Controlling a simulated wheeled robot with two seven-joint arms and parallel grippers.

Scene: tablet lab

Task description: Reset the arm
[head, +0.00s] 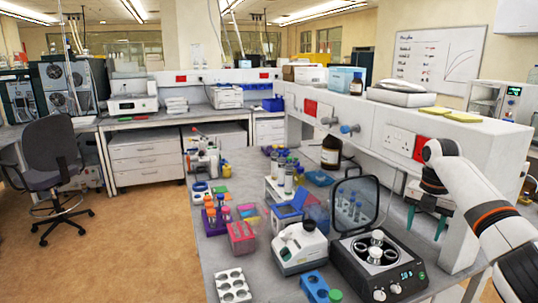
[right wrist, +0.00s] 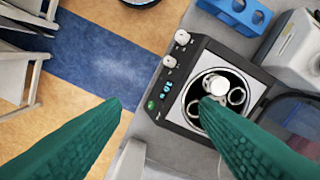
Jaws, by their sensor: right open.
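My right arm (head: 490,222) comes in from the right edge of the head view, white with an orange band, and bends over the right side of the bench. Its gripper (head: 428,200) hangs beside the white raised shelf. In the right wrist view the right gripper (right wrist: 160,104) shows two green ridged fingers spread wide, with nothing between them. One fingertip overlaps the picture of the centrifuge (right wrist: 172,113); I cannot tell the height gap. My left gripper is not in view.
The open-lidded centrifuge (head: 345,262) stands at the bench's front right. A white device (head: 300,245), a blue rack (head: 314,286) and several tube racks crowd the bench to its left. The raised shelf (head: 455,135) runs behind. A chair (head: 50,150) stands on the open floor at left.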

